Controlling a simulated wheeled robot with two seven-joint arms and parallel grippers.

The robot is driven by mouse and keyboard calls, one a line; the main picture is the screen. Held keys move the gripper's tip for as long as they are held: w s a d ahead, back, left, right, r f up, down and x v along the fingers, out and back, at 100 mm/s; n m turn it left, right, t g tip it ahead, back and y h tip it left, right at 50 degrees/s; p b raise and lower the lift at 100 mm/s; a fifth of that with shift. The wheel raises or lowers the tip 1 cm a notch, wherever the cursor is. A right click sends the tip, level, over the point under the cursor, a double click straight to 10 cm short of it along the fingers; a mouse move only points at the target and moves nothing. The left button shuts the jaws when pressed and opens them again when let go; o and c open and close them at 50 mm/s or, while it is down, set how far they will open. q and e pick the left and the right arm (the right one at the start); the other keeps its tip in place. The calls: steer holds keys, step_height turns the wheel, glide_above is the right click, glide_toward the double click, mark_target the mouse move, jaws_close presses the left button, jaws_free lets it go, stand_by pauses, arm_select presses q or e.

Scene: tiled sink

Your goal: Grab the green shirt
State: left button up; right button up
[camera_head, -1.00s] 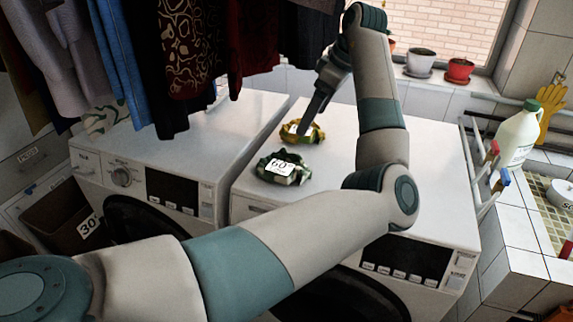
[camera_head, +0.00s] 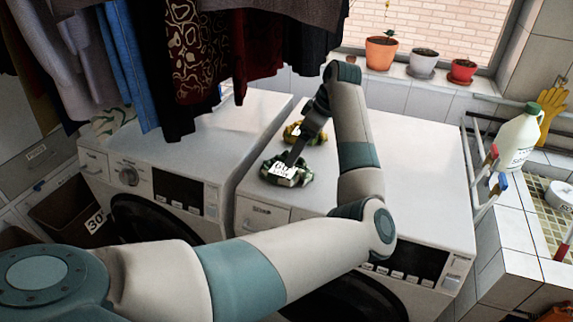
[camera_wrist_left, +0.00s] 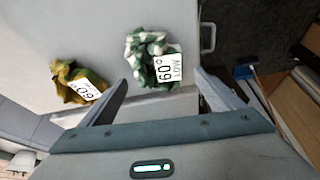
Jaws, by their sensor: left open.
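The green shirt (camera_head: 300,179) is a crumpled dark green and white bundle near the front left of the right washing machine's top, with a white tag. It also shows in the left wrist view (camera_wrist_left: 140,52), where the tag reads 60° LOW. My left gripper (camera_head: 292,161) points down at the shirt's far side in the head view. In the left wrist view its jaws (camera_wrist_left: 161,78) are spread and empty, with the shirt just ahead between their lines. I cannot tell whether the fingertips touch it. My right gripper is not in view.
A crumpled yellow-brown shirt (camera_head: 290,133) with its own tag lies just behind the green one. Dark clothes (camera_head: 185,60) hang above the left machine. Potted plants (camera_head: 422,62) stand on the sill. A white bottle (camera_head: 518,138) stands at the right. The machine's right top is clear.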

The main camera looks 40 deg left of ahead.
mark_target(295, 165)
arm_select(q)
steer(key=shift+x, duration=0.9)
steer(key=shift+w+a+f+p, duration=0.2)
steer(key=shift+f+p, duration=0.45)
steer(key=shift+p, duration=0.4)
steer(key=p+x, duration=0.1)
steer(key=x, duration=0.2)
steer(key=shift+w+d+p, duration=0.1)
steer(key=shift+p, duration=0.25)
steer(key=shift+f, duration=0.45)
steer(key=c, duration=1.3)
